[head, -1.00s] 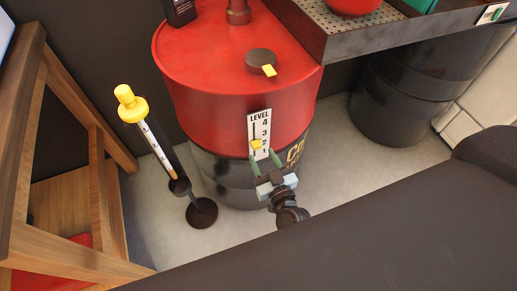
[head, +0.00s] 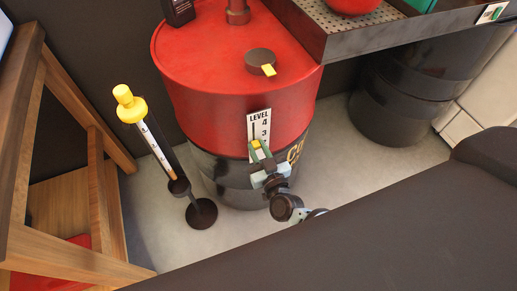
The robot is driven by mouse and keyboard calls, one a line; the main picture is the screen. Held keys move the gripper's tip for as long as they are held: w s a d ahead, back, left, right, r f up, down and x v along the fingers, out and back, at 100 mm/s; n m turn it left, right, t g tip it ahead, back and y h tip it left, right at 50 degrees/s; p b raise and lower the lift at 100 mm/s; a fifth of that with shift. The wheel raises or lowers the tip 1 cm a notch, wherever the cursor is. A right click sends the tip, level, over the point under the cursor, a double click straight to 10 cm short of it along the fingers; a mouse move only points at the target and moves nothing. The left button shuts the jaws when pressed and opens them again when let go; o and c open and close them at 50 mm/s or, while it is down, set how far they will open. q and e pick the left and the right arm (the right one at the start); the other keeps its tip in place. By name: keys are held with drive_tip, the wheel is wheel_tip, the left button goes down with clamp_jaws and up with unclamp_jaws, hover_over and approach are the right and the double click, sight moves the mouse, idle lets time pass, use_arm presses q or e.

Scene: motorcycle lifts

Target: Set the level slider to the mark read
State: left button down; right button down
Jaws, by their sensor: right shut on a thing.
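The level scale (head: 259,118) is a white plate marked LEVEL on the side of the red and black drum. Its 4 and 3 show; the lower numbers are hidden behind my gripper. The yellow slider knob (head: 255,144) sits on the scale a little below the 3. My right gripper (head: 261,151) has its green fingers around the knob and is shut on it. A dipstick (head: 158,152) with a yellow cap and white scale stands upright in a dark holder left of the drum; its marks are too small to read. My left gripper is not in view.
The red drum top (head: 206,50) carries a dark round cap (head: 260,61) with a yellow tab. A metal tray (head: 345,42) juts out at the upper right. A wooden frame (head: 92,150) stands at the left.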

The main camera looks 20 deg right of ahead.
wheel_tip(320, 180, down, 8)
drive_tip(key=b, duration=0.6)
drive_tip(key=shift+s+f, duration=0.1)
drive_tip(key=c, duration=1.7)
unclamp_jaws()
drive_tip(key=o, duration=0.5)
